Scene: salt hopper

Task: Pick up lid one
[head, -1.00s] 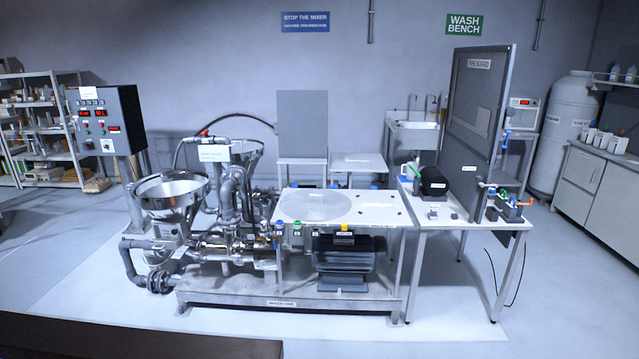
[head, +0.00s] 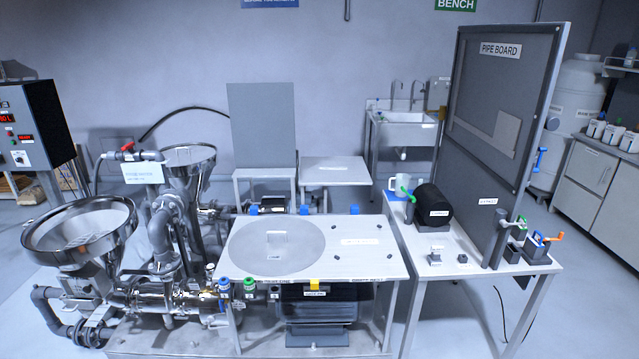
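A large round grey lid (head: 255,248) lies flat on the white table top of the mixer skid, left of its middle. It has a small raised handle near its centre and a small label in front of the handle. The label is too small to read, so I cannot tell for sure that this is lid one. Neither of my grippers is in the head view.
An open steel hopper (head: 80,228) stands left of the table, with a second hopper (head: 188,158) behind it and grey pipes between. Coloured fittings (head: 249,284) line the table's front edge. A side table (head: 450,285) with a tall pipe board (head: 490,100) stands right.

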